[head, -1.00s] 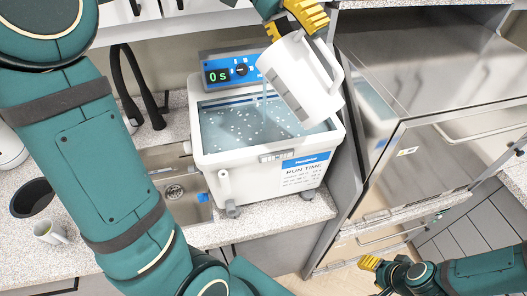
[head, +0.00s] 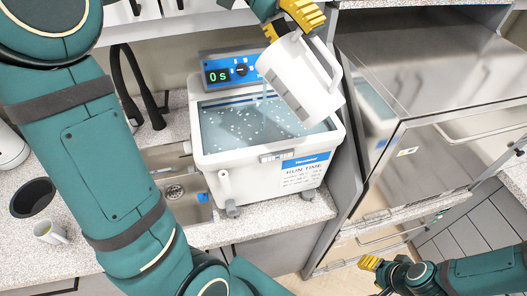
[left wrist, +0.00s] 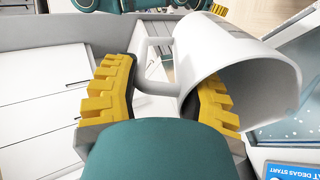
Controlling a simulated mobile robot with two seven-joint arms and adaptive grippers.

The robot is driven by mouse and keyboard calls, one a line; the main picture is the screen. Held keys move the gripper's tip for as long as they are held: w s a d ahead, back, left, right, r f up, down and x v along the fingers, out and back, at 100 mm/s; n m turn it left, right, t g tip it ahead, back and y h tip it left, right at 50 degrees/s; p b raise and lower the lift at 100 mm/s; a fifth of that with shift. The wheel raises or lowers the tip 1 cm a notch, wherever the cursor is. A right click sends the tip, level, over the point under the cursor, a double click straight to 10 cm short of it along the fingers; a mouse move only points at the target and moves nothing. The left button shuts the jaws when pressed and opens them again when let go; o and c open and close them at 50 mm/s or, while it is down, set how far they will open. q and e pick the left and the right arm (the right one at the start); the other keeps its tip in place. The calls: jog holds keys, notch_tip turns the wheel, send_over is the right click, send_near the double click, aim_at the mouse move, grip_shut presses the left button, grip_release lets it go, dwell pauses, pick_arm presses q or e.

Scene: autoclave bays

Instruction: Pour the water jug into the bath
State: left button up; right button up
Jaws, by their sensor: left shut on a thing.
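The white water jug (head: 303,82) is tilted over the bath (head: 208,160) in the head view, its mouth down to the left. A thin stream of water falls from its lip into the bath, which holds water with white specks on it. My left gripper (head: 290,18) is at the top of the head view, shut on the jug. In the left wrist view the yellow fingers (left wrist: 160,95) are on either side of the jug's handle, and the jug (left wrist: 215,55) lies tipped to the right. My right gripper (head: 372,270) is low at the right, empty; its finger gap is unclear.
A sink (head: 165,180) with a drain is left of the bath. A steel autoclave (head: 440,90) stands close to the bath's right.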

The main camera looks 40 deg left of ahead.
dwell(0.4)
pick_arm(q)
jog(key=shift+a, duration=0.2)
dwell(0.5)
jog(key=shift+w+a+f+h, duration=0.1)
jog(key=shift+a+f+h, duration=0.1)
jog(key=shift+h, duration=0.3)
jog(key=shift+a, duration=0.1)
dwell(0.9)
